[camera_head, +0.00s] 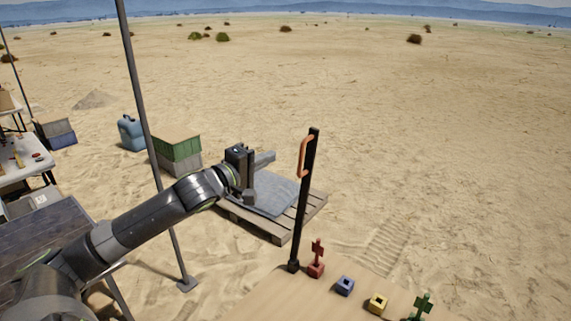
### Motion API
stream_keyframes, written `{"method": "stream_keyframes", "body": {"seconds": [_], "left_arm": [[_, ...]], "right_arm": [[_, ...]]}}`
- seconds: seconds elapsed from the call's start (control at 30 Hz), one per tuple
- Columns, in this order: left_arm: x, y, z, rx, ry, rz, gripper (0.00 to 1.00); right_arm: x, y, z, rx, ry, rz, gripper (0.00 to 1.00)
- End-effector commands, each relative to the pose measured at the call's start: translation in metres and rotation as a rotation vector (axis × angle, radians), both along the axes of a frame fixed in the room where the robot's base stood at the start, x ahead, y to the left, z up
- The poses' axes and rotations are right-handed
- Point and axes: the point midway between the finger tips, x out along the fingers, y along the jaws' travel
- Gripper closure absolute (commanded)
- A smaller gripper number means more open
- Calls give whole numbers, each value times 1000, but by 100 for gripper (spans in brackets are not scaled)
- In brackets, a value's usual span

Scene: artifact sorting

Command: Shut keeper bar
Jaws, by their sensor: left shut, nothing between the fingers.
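The keeper bar appears to be the black bar (308,195) with an orange handle (303,157) on its upper left side. It stands nearly upright, its foot at the far left corner of the light wooden table (285,296). My left gripper (270,158) is shut and empty, to the left of the handle with a gap between them in the picture. My right gripper is out of view.
A red cross-topped piece (317,259), a blue block (344,286), a yellow block (378,303) and a green piece (423,304) stand along the table. A pallet (276,235) lies behind. A grey pole (150,130) stands left.

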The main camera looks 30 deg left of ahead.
Motion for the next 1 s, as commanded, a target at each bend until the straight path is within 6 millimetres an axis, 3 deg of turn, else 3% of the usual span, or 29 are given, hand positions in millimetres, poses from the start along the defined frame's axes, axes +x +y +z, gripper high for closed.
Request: {"method": "stream_keyframes", "body": {"seconds": [0.17,0.5,1.0], "left_arm": [[17,-5,2,-6,-2,-5,100],[19,-37,-2,-1,-1,-5,100],[20,-43,-5,2,0,-3,100]], "right_arm": [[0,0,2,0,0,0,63],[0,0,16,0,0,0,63],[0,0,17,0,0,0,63]]}}
